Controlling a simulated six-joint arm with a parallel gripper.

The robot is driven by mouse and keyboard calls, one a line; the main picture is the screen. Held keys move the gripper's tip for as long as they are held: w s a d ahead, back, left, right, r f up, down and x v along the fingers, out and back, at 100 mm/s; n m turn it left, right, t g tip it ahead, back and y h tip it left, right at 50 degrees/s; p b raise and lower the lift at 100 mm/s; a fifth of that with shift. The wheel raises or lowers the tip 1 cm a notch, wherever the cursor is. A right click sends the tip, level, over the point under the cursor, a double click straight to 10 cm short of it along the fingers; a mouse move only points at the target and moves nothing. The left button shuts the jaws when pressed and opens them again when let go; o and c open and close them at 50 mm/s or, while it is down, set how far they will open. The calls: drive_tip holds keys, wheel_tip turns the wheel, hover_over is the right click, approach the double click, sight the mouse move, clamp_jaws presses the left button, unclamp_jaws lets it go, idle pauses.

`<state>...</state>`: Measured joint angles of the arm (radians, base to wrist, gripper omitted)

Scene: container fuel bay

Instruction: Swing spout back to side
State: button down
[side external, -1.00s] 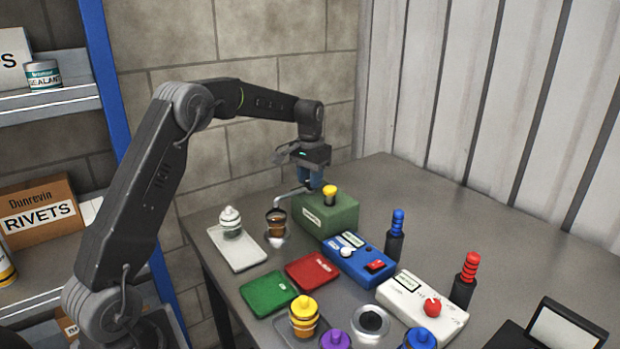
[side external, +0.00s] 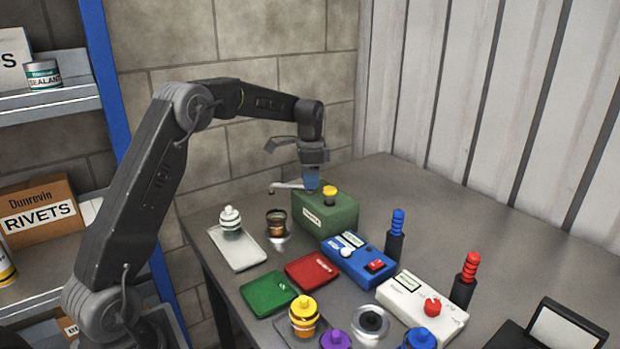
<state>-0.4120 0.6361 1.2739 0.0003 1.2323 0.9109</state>
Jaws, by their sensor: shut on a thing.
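The thin metal spout (side external: 288,186) sticks out to the left from the back of the green dispenser box (side external: 330,218). Its bent tip is at the far left, behind the brown container (side external: 276,222) rather than over it. My gripper (side external: 312,182) is shut on the spout near its base, at the back left of the box top. The fingers hide the spot where they hold it. A yellow knob (side external: 330,191) stands on the box just right of my gripper.
A white tray (side external: 245,255) holds a white-capped container (side external: 230,218). Green (side external: 268,294) and red (side external: 313,270) pads, a blue control box (side external: 358,262) and a white one (side external: 420,303) stand in front. The table's back right is clear.

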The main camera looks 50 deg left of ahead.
drive_tip(key=m, duration=0.4)
drive_tip(key=shift+m, duration=2.5)
drive_tip(key=shift+w, duration=0.1)
drive_tip(key=c, duration=0.8)
unclamp_jaws()
drive_tip(key=shift+r, duration=6.95)
